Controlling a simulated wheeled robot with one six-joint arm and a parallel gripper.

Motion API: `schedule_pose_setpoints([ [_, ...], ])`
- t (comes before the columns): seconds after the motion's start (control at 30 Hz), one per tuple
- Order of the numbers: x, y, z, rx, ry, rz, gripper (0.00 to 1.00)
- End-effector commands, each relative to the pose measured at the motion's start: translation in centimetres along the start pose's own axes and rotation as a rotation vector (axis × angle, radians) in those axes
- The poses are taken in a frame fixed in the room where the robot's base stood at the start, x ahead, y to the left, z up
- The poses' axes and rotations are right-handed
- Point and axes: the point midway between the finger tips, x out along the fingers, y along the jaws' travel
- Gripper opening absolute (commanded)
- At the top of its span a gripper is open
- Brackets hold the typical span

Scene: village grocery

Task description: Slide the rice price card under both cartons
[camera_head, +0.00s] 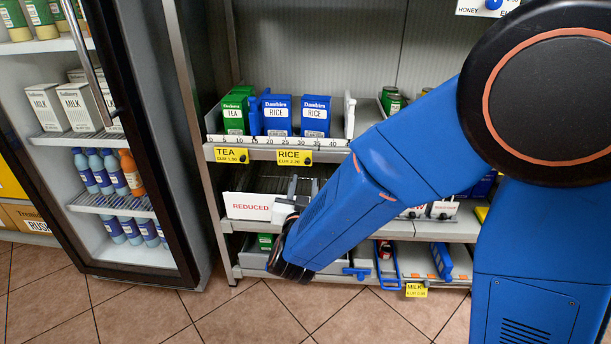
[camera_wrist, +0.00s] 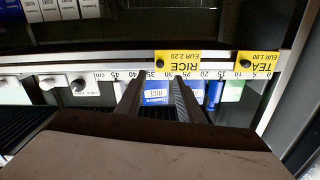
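The yellow RICE price card (camera_head: 294,157) hangs on the shelf's front rail, below the gap between two blue rice cartons, the left one (camera_head: 277,122) and the right one (camera_head: 316,122). It spans only part of each carton's width. The wrist view is upside down and shows the RICE card (camera_wrist: 178,57) with a black knob at one end. My gripper (camera_wrist: 159,76) is open, its two dark fingers apart at the rail near the card. A rice carton (camera_wrist: 156,97) shows between them. I see nothing between the fingers being held; whether a finger touches the card is unclear.
The yellow TEA card (camera_head: 231,154) hangs left of the RICE card, under a green tea carton (camera_head: 234,115). A numbered scale (camera_wrist: 210,74) runs along the rail. A white divider (camera_head: 349,117) stands right of the cartons. A REDUCED bin (camera_head: 248,206) sits on the shelf below.

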Motion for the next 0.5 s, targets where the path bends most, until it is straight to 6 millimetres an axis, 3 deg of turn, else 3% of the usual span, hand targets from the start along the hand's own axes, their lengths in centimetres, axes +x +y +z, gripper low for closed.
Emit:
schedule_pose_setpoints([
  [0.3,-5.2,0.0,0.0,0.000,0.000,-0.002,0.34],
  [0.5,-7.0,-0.1,0.0,0.001,0.001,-0.002,0.34],
])
